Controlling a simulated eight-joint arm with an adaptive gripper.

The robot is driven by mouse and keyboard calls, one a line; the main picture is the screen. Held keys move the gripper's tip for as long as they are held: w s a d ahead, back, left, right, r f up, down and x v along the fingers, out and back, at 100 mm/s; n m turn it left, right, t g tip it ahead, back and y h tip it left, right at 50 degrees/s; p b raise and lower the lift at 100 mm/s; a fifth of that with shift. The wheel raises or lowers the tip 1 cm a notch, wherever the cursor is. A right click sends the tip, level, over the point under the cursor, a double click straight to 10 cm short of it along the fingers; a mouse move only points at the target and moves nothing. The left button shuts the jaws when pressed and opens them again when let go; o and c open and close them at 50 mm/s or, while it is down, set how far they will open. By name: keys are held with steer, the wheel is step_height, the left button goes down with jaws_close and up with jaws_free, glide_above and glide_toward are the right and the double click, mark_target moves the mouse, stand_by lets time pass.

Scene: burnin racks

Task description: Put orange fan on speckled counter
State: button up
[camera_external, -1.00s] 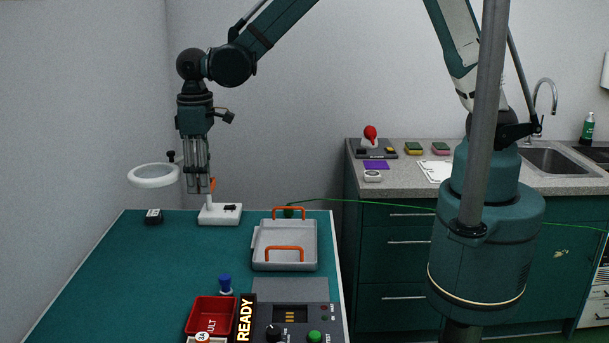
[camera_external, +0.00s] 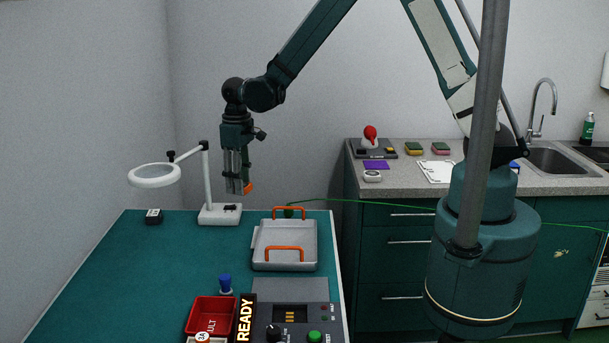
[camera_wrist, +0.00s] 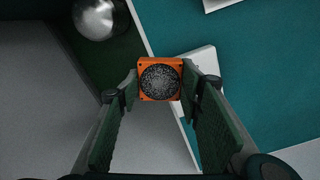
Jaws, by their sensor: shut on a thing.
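My gripper (camera_external: 241,190) is shut on the orange fan (camera_external: 249,187), a small square with an orange frame. In the wrist view the fan (camera_wrist: 160,79) sits between the two fingertips, its dark speckled round face toward the camera. My gripper holds it in the air near the back edge of the green table, just right of the white magnifier lamp. The speckled counter (camera_external: 408,184) is at the right, beyond a gap from the table.
The magnifier lamp (camera_external: 156,176) stands close left of my gripper. A grey tray with orange handles (camera_external: 285,260) lies on the green table (camera_external: 130,280). The counter holds a white card (camera_external: 436,171), a purple card (camera_external: 376,165), sponges (camera_external: 414,148), a small white device (camera_external: 372,176) and a sink (camera_external: 550,162).

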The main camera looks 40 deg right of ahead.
steer(key=w+d+f+m+b, duration=0.1)
steer(key=d+f, duration=0.3)
steer(key=d, duration=0.6)
steer(key=w+d+f+m+b, duration=0.1)
steer(key=d+f, duration=0.4)
steer(key=d, duration=0.5)
steer(key=w+d+f+m+b, duration=0.1)
steer(key=d+f+b, duration=0.3)
steer(key=d, duration=0.6)
steer(key=shift+w+d+f+m+b, duration=0.15)
steer(key=shift+w+f+m+b, duration=0.25)
steer(key=shift+f+m, duration=0.35)
steer(key=shift+r, duration=0.15)
